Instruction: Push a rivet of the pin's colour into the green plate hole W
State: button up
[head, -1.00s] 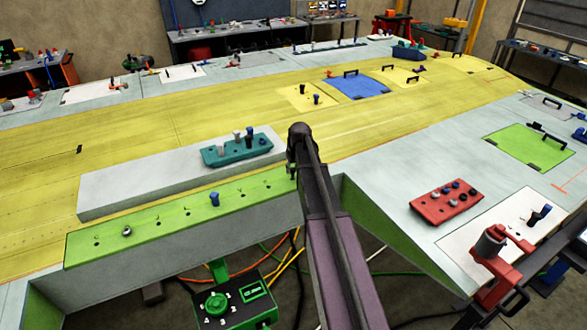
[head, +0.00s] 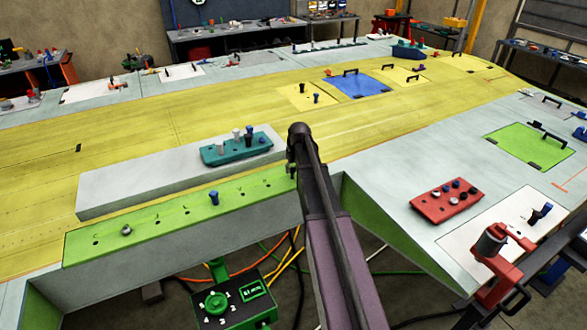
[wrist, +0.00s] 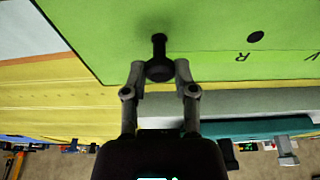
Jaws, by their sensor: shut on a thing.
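The green plate (head: 170,222) lies along the front edge of the wing. It has a row of lettered holes, a silver pin (head: 126,230) near its left end and a blue pin (head: 213,197) near its middle. In the wrist view, my gripper (wrist: 160,72) is shut on a dark rivet (wrist: 158,48), its stem pointing at the green plate (wrist: 215,25). I cannot tell whether the tip touches the plate or sits in a hole. A free hole (wrist: 255,37) marked R is beside it. The letter W is not readable. In the head view my arm largely hides the gripper.
A teal rack (head: 238,149) with several pins stands on a grey block (head: 120,190) behind the plate. A red rack (head: 446,202) with several rivets lies at the right, near a white panel (head: 480,240) and a red clamp (head: 492,262).

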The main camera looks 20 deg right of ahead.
jog(key=shift+f, duration=0.35)
jog(key=shift+f+b, duration=0.7)
jog(key=shift+b, duration=0.25)
jog(key=shift+f, duration=0.15)
jog(key=o, duration=1)
notch_tip(320, 180, up, 7)
jog(key=p, duration=0.6)
jog(key=shift+p, duration=0.4)
